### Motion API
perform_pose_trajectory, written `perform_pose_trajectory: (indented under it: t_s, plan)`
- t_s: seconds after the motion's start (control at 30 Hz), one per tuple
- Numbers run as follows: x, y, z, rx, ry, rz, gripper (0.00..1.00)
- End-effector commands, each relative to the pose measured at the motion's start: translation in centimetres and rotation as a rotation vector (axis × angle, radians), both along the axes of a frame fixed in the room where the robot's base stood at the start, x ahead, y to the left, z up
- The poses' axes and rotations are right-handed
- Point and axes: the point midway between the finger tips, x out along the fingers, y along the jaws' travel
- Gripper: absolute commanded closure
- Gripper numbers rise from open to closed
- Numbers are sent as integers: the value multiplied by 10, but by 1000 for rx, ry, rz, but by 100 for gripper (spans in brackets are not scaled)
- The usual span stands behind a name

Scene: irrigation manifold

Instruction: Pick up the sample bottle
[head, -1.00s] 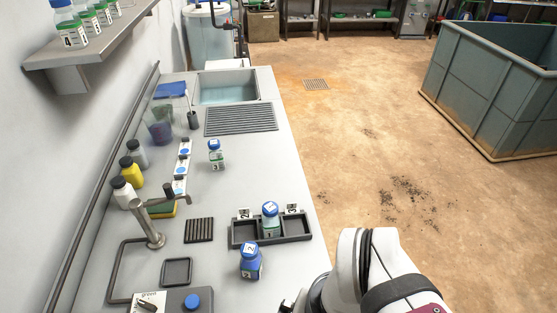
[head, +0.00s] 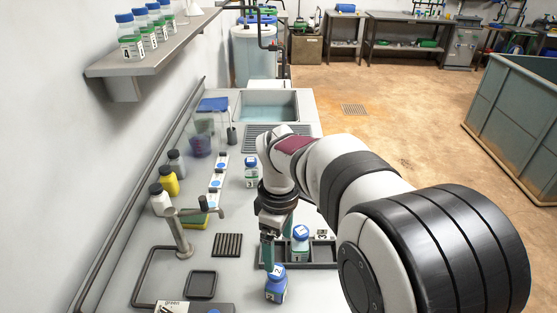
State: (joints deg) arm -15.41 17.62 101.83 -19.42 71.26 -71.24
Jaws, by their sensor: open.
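Three blue-capped bottles are on the counter. One marked 2 (head: 276,286) has a blue body and stands in front of the dark rack. One marked 1 (head: 300,243) stands in the rack (head: 324,252). A third (head: 251,173), with a white and green label, stands farther back. Which one is the sample bottle, I cannot tell. My gripper (head: 278,250) points down with its teal fingers apart, just above and behind bottle 2 and left of bottle 1. It holds nothing that I can see. My arm hides part of the rack's back edge.
A metal tap (head: 181,232), a ribbed black mat (head: 228,245) and a small dark tray (head: 202,285) are to the left. Yellow (head: 169,181) and other bottles stand by the wall. A sink (head: 268,106) is at the back. A shelf (head: 150,62) holds several labelled bottles.

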Motion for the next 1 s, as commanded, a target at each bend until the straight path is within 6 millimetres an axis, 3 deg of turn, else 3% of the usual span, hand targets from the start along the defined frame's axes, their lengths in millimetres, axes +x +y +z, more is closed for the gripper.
perform_pose_trajectory:
  t_s: [0.13,0.33,0.7,0.83,1.0]
  plan:
    - [7,4,-27,-6,2,68,5]
    - [6,4,-84,-6,3,64,5]
    - [7,5,-148,-5,2,61,5]
    - [7,5,-161,-3,-1,59,5]
    - [7,5,-162,-4,-2,59,5]
